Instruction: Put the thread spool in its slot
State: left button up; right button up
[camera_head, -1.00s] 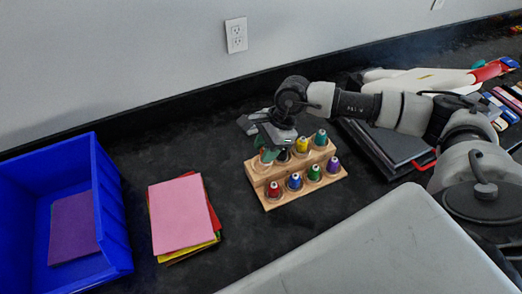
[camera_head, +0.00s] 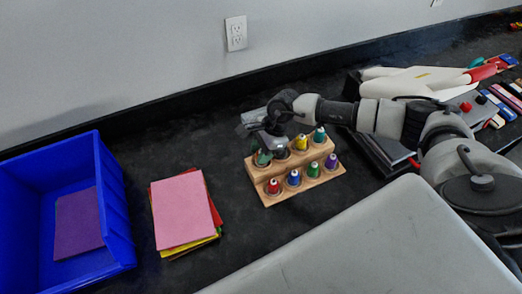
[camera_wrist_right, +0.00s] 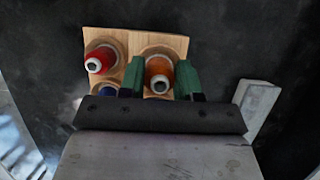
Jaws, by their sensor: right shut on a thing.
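A two-step wooden rack (camera_head: 272,200) stands on the dark counter in the head view. My right gripper (camera_head: 264,157) is over the left end of its back row. In the right wrist view, the right gripper's green-padded fingers (camera_wrist_right: 159,80) are shut on the orange thread spool (camera_wrist_right: 158,68), one on each side of it. The spool is over or in a round slot at the rack's end; I cannot tell how deep it sits. The gripper hides it in the head view. My left gripper is not in view.
The front row holds red (camera_head: 273,187), blue (camera_head: 294,178), green (camera_head: 313,170) and purple (camera_head: 331,161) spools. Yellow (camera_head: 301,142) and teal (camera_head: 319,134) spools stand in the back row. Paper sheets (camera_head: 184,212) and a blue bin (camera_head: 118,220) lie left.

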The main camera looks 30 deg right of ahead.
jog(key=shift+f, duration=0.25)
jog(key=o, duration=0.9)
jog(key=shift+d+r+p, duration=0.1)
jog(key=shift+r+p, duration=0.25)
jog(key=shift+r, duration=0.25)
jog(key=b+v, duration=0.2)
jog(key=v, duration=0.9)
jog(key=shift+d+r+b, duration=0.1)
jog(key=shift+r+b, duration=0.15)
jog(key=shift+b, duration=0.05)
jog(key=shift+f, duration=0.1)
